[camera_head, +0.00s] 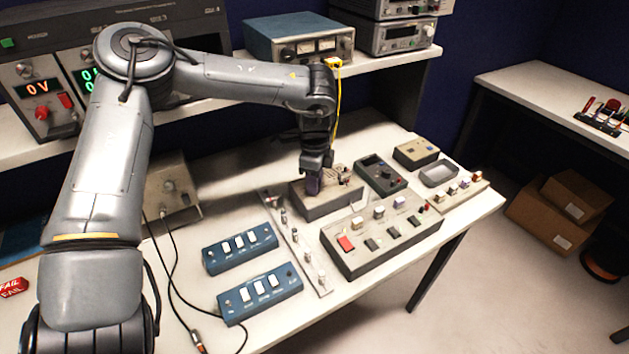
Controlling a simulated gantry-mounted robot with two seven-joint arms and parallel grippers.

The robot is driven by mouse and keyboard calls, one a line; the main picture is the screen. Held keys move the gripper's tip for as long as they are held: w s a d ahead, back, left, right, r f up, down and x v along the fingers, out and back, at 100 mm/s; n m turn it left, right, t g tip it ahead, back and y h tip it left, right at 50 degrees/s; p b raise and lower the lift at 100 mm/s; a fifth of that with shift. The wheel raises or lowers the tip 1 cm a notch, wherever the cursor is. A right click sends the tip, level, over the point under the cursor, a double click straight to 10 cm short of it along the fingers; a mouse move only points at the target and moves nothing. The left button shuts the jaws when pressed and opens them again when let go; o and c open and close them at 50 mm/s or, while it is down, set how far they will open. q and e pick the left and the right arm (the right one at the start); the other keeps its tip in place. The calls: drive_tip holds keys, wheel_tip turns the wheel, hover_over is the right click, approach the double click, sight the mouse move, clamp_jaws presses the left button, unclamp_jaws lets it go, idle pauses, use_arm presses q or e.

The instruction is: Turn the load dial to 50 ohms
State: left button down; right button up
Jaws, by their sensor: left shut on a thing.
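My left arm comes in from the left and reaches over the white bench. My left gripper (315,180) points down at a grey box (325,209) near the middle of the bench. It is shut on a small dark purplish part at the left end of that box, seemingly the load dial. The gripper hides most of the dial, and no markings or ohm values can be read. My right gripper is not in view.
Blue switch boxes (261,292) lie on the bench at the front left. A grey panel with coloured buttons (384,236) is in front of the grey box. A dark meter (380,174) stands to its right. Instruments (300,40) sit on the back shelf. A loose cable lies front left.

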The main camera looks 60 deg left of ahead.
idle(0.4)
use_arm(q)
drive_tip(key=c, duration=0.8)
unclamp_jaws()
wheel_tip(320, 180, up, 11)
drive_tip(key=shift+f+p, duration=0.1)
drive_tip(key=shift+p, duration=1.15)
